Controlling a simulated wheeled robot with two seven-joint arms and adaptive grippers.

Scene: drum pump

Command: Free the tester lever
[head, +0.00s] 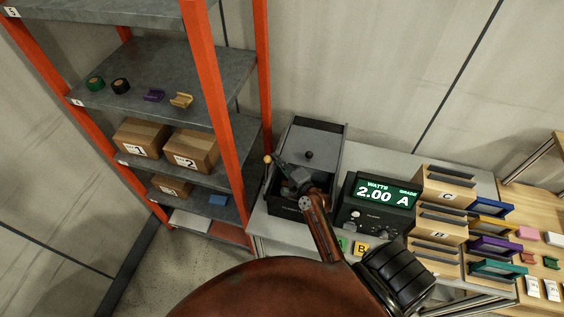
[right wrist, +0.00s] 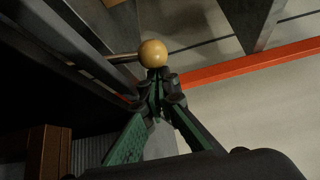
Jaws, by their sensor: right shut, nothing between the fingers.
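The tester is a dark open-topped box (head: 318,138) on the grey bench, with a round black knob inside. Its lever ends in a tan ball (head: 267,159) at the box's left side. In the right wrist view the ball (right wrist: 153,53) sits on a thin metal rod (right wrist: 122,58). My right gripper (head: 279,160) reaches over the box. In the right wrist view its fingertips (right wrist: 157,76) are together just below the ball, with nothing held between them. I cannot tell whether they touch the ball. My forearm hides part of the box. My left gripper is not in view.
An orange-framed shelf (head: 207,70) with boxes and small parts stands close on the left. A meter (head: 378,204) reading 2.00 watts, grade A, stands right of the tester. Lettered drawer-like bins (head: 445,187) and coloured trays crowd the right.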

